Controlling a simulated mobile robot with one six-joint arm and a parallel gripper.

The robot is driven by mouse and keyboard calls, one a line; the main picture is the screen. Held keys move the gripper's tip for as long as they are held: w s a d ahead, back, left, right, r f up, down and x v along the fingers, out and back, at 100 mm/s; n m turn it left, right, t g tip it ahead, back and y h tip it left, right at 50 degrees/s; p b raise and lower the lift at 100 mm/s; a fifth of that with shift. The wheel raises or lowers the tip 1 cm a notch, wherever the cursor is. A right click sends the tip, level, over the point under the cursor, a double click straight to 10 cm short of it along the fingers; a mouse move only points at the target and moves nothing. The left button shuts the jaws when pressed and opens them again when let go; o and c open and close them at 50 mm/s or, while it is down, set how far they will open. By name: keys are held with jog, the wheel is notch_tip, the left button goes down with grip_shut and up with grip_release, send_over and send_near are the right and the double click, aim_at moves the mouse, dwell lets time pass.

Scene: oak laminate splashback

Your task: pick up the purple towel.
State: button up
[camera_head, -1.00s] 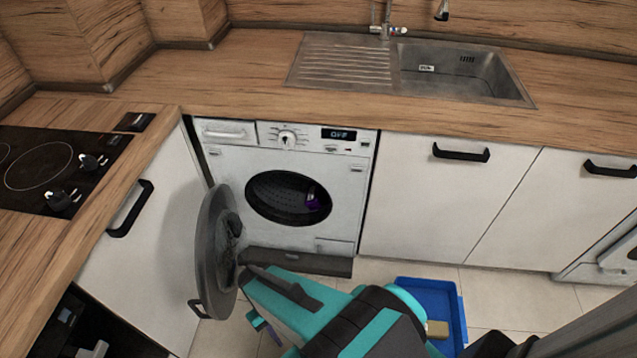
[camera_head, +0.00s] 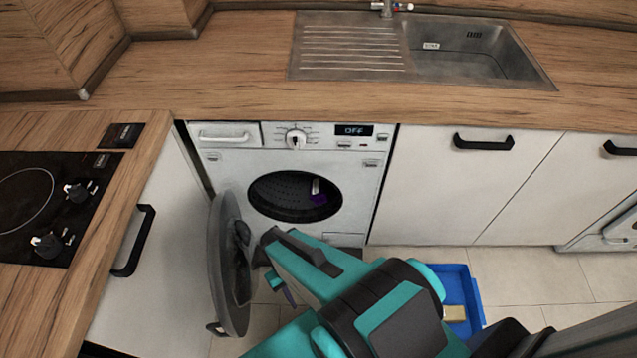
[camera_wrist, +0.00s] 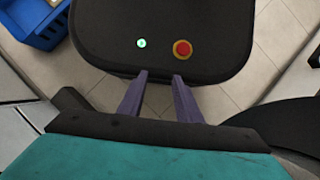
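The purple towel (camera_head: 318,199) is a small dark purple patch inside the drum of the washing machine (camera_head: 290,222), seen through its round opening. A small pale patch shows just above it. The towel is not in the wrist view. My gripper (camera_wrist: 159,77) shows two purple fingers apart with nothing between them in the wrist view, over the dark top of my own base. In the head view my gripper (camera_head: 287,293) is partly hidden by my arm. It is below the drum opening and to the right of the open door, apart from the towel.
The round washer door (camera_head: 230,265) stands open on the left. A blue crate (camera_head: 476,300) with a yellowish block (camera_head: 454,313) is on the tiled floor at the right. The wooden worktop (camera_head: 220,75) with sink (camera_head: 470,55) and hob (camera_head: 45,200) lies above.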

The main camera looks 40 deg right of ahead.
jog(key=shift+o, duration=0.2)
